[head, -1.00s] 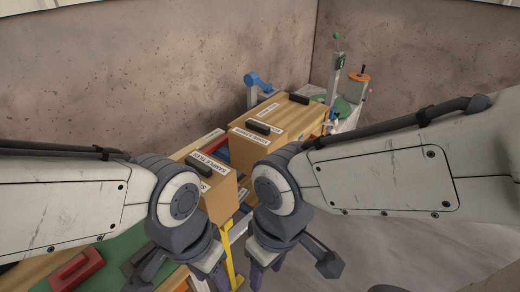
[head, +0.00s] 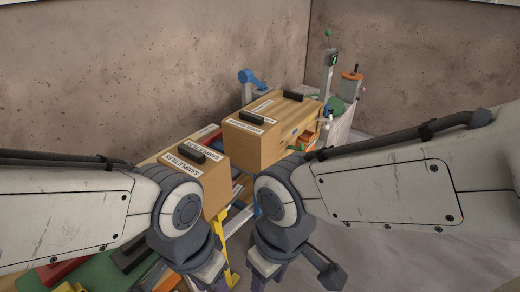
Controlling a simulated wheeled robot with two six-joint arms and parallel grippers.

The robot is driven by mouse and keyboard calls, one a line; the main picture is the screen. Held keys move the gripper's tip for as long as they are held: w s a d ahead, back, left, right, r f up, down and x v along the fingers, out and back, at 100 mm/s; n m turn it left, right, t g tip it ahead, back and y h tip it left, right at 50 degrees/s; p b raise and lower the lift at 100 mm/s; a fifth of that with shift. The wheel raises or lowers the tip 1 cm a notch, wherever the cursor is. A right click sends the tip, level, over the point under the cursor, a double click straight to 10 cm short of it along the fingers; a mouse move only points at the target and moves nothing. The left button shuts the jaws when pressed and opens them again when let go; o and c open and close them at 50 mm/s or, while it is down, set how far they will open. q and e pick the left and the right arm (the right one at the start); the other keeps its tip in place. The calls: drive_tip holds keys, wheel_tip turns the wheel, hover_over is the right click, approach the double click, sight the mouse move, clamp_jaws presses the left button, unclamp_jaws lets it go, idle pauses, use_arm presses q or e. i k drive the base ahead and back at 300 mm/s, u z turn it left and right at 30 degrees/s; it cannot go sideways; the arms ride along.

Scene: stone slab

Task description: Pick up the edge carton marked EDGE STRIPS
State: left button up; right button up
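Two tan cardboard cartons with black handles on top show in the head view. The nearer carton (head: 216,180) has a white label reading SAMPLE TILES and stands left of centre. The farther carton (head: 262,143) stands behind it to the right; its white labels are too small to read, so I cannot tell whether it is marked EDGE STRIPS. My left gripper (head: 207,280) and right gripper (head: 268,281) hang at the bottom edge, nearer to me than both cartons. Their fingertips are cut off or hidden, and I see no carton between them.
A blue clamp-like tool (head: 249,80) stands behind the farther carton. A post with a green knob (head: 329,45) and an orange-topped canister (head: 352,82) stand to its right. Red and green items (head: 62,271) lie at bottom left. Bare floor (head: 400,240) is at right.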

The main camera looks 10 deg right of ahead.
sight(251, 140)
drive_tip(key=u, duration=0.05)
drive_tip(key=k, duration=1.1)
drive_tip(key=z, duration=0.65)
drive_tip(key=i, duration=0.95)
drive_tip(key=z, duration=0.45)
drive_tip(key=i, duration=0.8)
drive_tip(key=u, duration=0.8)
drive_tip(key=i, duration=0.75)
drive_tip(key=u, duration=0.95)
drive_tip(key=i, duration=0.25)
drive_tip(key=u, duration=0.2)
